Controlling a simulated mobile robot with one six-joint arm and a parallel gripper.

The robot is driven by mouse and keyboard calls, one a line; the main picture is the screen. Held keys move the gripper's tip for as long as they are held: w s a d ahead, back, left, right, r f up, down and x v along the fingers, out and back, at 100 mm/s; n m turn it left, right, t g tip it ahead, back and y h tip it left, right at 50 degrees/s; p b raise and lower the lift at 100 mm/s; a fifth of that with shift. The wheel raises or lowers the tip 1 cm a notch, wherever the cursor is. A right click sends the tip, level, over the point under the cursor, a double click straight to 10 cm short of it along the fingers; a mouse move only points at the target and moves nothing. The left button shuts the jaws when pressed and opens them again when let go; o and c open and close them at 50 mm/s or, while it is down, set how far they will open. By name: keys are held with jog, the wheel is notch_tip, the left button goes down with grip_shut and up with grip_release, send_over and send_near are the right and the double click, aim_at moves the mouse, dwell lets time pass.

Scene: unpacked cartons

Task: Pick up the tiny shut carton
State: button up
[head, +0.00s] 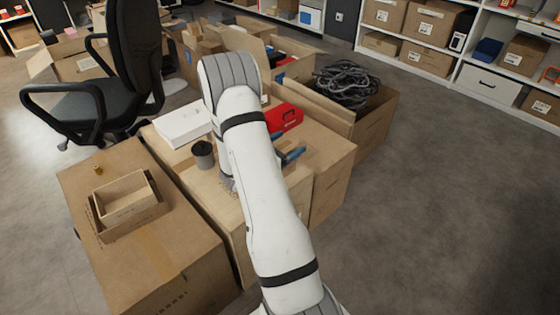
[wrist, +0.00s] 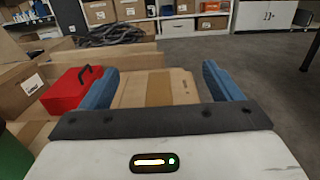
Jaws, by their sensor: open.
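My gripper (wrist: 160,88) is open, with its two blue fingers apart in the wrist view. A shut tan cardboard surface with a brown tape strip (wrist: 158,88) shows between and beyond the fingers. I cannot tell whether this is the tiny carton or the top of a larger one. In the head view my gripper (head: 292,155) is low over the middle cartons, partly behind my white arm. No tiny shut carton shows clearly there; my arm hides part of the carton tops. A small open carton (head: 124,197) sits on the large left carton (head: 150,255).
A red case (head: 286,117) lies close beside my gripper. A white box (head: 183,123) and a dark grey can (head: 203,154) stand to its left. An open carton of black cables (head: 347,83) is behind. An office chair (head: 92,100) stands left. Floor at right is clear.

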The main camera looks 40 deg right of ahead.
jog(key=shift+c, duration=0.5)
jog(key=c, duration=1.4)
